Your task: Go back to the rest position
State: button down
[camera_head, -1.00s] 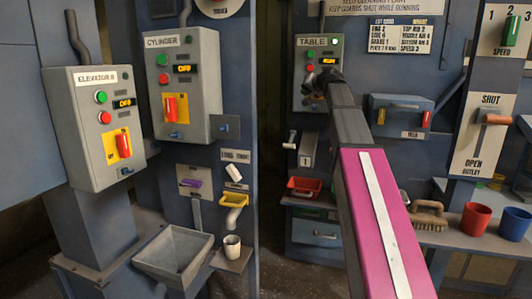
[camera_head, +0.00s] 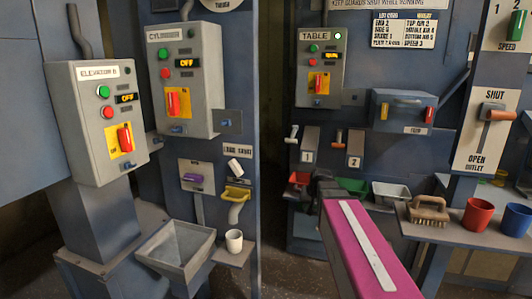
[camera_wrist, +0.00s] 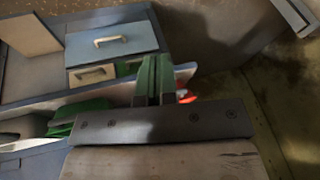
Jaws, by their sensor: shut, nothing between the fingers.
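My arm with the pink link reaches forward from the lower right of the head view. Its dark end (camera_head: 322,182) is low in front of the small trays below the TABLE panel (camera_head: 320,66), clear of the panel's buttons. In the wrist view my gripper (camera_wrist: 155,65) shows two green fingers close together, shut and empty. The TABLE panel has a lit green lamp and a display that seems to read RUN. The ELEVATOR panel (camera_head: 91,128) and the CYLINDER panel (camera_head: 183,96) both read OFF.
A red tray (camera_head: 299,178), green tray (camera_head: 352,185) and white tray (camera_head: 391,193) sit around my arm's end. A brush (camera_head: 428,209), red cup (camera_head: 476,214) and blue cup (camera_head: 514,221) stand on the right shelf. A hopper (camera_head: 176,243) is lower left. The wrist view shows a blue drawer (camera_wrist: 112,48).

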jog(key=s+d+f+n+g+h, duration=0.1)
jog(key=s+f+g, duration=0.3)
jog(key=s+f, duration=1)
jog(key=s+h, duration=0.1)
jog(key=s, duration=0.2)
jog(key=shift+d+f, duration=0.2)
jog(key=shift+s, duration=0.1)
dwell(1.9)
